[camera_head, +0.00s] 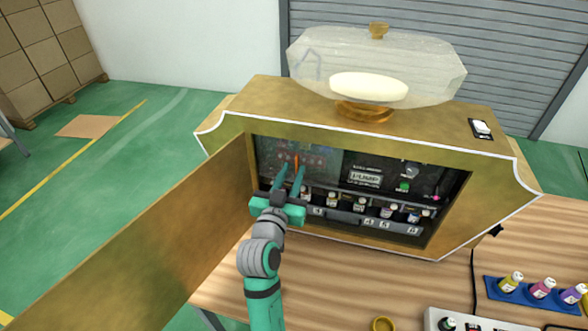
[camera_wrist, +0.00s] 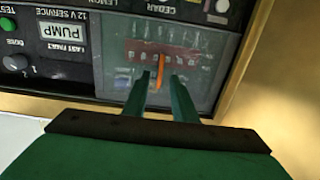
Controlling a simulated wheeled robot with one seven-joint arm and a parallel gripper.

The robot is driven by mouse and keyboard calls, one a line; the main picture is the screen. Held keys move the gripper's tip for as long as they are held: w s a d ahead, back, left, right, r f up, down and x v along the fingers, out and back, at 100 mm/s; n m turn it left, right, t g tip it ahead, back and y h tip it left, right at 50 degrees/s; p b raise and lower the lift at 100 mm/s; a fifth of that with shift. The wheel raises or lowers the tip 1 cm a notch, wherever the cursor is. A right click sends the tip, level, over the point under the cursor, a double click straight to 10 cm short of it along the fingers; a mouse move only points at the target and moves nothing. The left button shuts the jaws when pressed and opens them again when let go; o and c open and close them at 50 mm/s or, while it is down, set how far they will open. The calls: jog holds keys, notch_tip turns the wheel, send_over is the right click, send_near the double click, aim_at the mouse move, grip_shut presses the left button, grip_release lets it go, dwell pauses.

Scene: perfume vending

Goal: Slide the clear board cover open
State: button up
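The clear board cover (camera_head: 322,158) is a see-through panel over a reddish board at the left inside the brass cabinet. It also shows in the wrist view (camera_wrist: 205,48). An upright orange handle (camera_wrist: 160,72) stands out from it, seen also in the head view (camera_head: 296,161). My gripper (camera_head: 290,176) reaches into the cabinet opening at this handle. In the wrist view the two green fingers (camera_wrist: 159,82) are apart, one on each side of the orange handle, with narrow gaps showing. Whether the fingertips reach the cover is unclear.
The brass cabinet door (camera_head: 160,245) hangs open to the left of my arm. Several small bottles (camera_head: 360,204) stand in a row along the cabinet's lower edge. A black PUMP panel (camera_head: 366,170) lies right of the cover. A glass tank (camera_head: 440,75) sits on top.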

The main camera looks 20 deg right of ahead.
jog(key=shift+x, duration=0.95)
grip_shut()
dwell(0.8)
